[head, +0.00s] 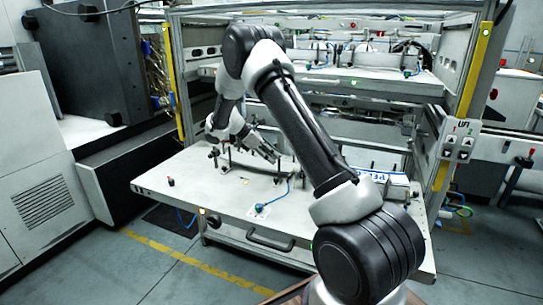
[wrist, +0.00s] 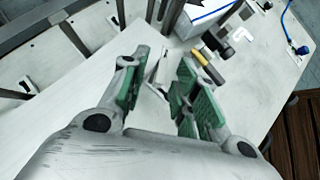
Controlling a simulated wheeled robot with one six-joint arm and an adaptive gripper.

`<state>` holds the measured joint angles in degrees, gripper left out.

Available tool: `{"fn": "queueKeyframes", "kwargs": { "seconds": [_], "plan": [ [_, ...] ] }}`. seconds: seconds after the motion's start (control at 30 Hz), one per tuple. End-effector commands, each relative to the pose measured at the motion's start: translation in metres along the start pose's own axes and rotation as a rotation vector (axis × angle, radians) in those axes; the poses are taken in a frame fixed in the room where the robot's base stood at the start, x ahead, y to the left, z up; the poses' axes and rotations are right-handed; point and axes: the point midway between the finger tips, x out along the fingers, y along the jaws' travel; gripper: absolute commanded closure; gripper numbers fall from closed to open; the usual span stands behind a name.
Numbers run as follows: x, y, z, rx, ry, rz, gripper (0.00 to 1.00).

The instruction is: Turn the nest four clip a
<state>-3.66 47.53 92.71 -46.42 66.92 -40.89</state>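My gripper (wrist: 165,72) is open, with its two green-padded fingers apart in the wrist view. A small pale upright piece with a dark slot, possibly a clip (wrist: 157,72), shows between and just beyond the fingers. I cannot tell whether it is touched, or whether it is nest four clip a. In the head view my gripper (head: 263,149) is low over the back middle of the pulled-out white tray (head: 180,197), among dark posts. Nest numbers are not readable.
Near the right finger are a yellow-and-black cylinder (wrist: 203,56) and a blue-edged white box (wrist: 195,14). A blue cable plug (wrist: 300,48) stands farther right. Dark posts (wrist: 165,14) rise close ahead. Rack shelves (head: 375,82) stand above and behind the tray. The tray's front left is mostly bare.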

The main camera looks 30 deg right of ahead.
Motion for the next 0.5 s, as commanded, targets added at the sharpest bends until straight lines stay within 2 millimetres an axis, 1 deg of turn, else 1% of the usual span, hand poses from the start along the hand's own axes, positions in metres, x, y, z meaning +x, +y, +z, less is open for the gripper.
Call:
{"fn": "queueKeyframes", "kwargs": {
  "seconds": [0.23, 0.27, 0.4, 0.43, 0.5],
  "plan": [
    [0.0018, 0.0001, -0.0001, -0.001, 0.0, 0.0, 0.7],
    [0.0018, 0.0001, -0.0001, -0.001, 0.0, 0.0, 0.71],
    [0.0016, 0.0001, -0.0001, -0.001, 0.0, 0.0, 0.97],
    [0.0016, 0.0001, -0.0002, -0.001, 0.0, 0.0, 1.0],
    [0.0015, 0.0002, -0.0002, -0.001, 0.0, 0.0, 1.0]
  ]
}}
